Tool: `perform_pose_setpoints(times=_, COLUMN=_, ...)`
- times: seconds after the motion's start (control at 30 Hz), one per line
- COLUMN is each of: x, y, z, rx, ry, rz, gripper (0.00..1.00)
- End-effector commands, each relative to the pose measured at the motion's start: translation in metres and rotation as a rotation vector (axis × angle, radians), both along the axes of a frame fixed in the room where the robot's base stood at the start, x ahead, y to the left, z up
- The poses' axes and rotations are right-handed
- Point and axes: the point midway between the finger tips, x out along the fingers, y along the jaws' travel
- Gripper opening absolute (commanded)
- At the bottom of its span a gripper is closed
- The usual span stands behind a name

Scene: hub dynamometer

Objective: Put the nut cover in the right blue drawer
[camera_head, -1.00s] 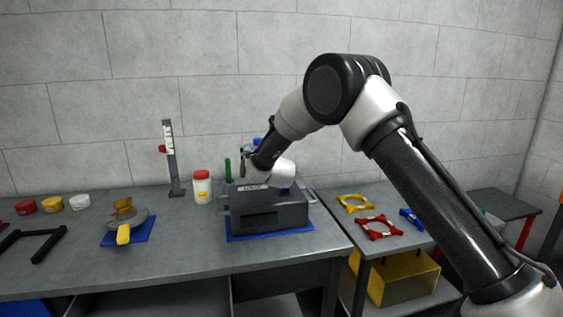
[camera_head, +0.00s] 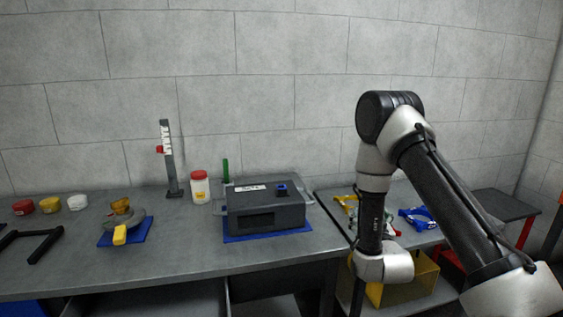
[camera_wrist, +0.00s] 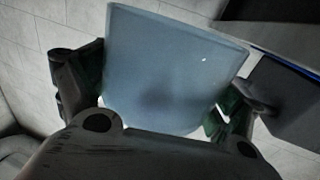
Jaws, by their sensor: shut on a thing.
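My gripper (camera_wrist: 160,95) is shut on a smooth, pale blue-grey piece (camera_wrist: 178,55), which I take to be the nut cover. It fills the middle of the wrist view, with a dark finger at each side. In the head view my wrist hangs low at the table's front right, and the fingers and held piece cannot be made out. A blue edge (camera_wrist: 284,51) runs beside a dark panel at the right of the wrist view; I cannot tell whether it belongs to the right blue drawer.
A dark grey box (camera_head: 266,210) stands on a blue mat. A red-lidded jar (camera_head: 200,187) and a gauge stand (camera_head: 171,165) are behind it.

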Motion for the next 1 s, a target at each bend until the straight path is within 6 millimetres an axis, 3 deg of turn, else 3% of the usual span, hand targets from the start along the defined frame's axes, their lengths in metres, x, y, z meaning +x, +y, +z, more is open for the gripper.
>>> perform_pose_setpoints(times=0.2, x=-0.05, y=-0.005, z=0.014, rx=0.0, ry=0.0, rz=0.007, gripper=0.67)
perform_pose_setpoints(times=0.33, x=-0.063, y=-0.005, z=0.021, rx=0.0, ry=-0.002, rz=0.007, gripper=0.67)
perform_pose_setpoints(times=0.63, x=-0.06, y=-0.005, z=0.026, rx=0.0, ry=-0.005, rz=-0.004, gripper=0.67)
perform_pose_setpoints(times=1.0, x=-0.037, y=-0.006, z=0.111, rx=0.004, ry=-0.008, rz=-0.25, gripper=0.67)
